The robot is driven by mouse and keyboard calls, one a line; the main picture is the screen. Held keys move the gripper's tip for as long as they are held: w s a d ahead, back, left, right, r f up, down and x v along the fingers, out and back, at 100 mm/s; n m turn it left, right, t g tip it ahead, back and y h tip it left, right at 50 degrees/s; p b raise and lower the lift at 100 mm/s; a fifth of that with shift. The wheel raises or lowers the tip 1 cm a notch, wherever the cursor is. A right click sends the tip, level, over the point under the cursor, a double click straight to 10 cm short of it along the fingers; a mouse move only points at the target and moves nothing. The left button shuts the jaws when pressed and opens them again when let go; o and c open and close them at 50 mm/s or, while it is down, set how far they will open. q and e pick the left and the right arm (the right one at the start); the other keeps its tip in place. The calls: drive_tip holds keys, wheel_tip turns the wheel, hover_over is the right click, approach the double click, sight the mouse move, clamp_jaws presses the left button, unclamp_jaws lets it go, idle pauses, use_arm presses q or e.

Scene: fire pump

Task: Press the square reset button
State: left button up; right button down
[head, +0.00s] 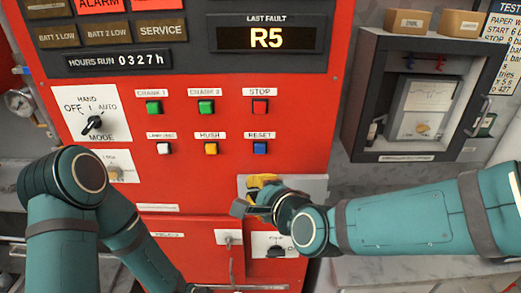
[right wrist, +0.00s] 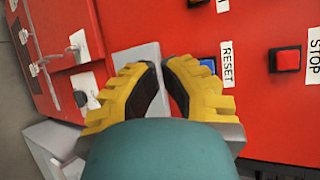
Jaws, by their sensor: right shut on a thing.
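The square reset button (head: 260,148) is blue, on the red panel under a white RESET label. In the right wrist view the blue reset button (right wrist: 208,65) is partly covered by one yellow finger. My right gripper (head: 259,188) is just below the button in the head view, in front of a grey plate. In the wrist view its yellow fingers (right wrist: 165,85) are close together. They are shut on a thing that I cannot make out. Whether a finger touches the button is not clear. My left arm shows at the lower left, its gripper out of view.
A red stop button (head: 260,106) sits above reset, a yellow hush button (head: 211,149) left of it. The grey plate (head: 311,185) is right behind the gripper. A mode knob (head: 92,124) is at the left. A grey cabinet (head: 367,75) stands right of the panel.

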sight(260, 149)
drive_tip(key=shift+w, duration=4.4)
drive_tip(key=shift+w, duration=0.1)
drive_tip(key=shift+w+f, duration=0.1)
drive_tip(key=shift+w, duration=0.15)
drive_tip(key=shift+w+b, duration=0.4)
drive_tip(key=shift+w, duration=0.15)
drive_tip(key=shift+s, duration=0.15)
drive_tip(key=shift+s+b, duration=0.4)
drive_tip(key=shift+s, duration=0.35)
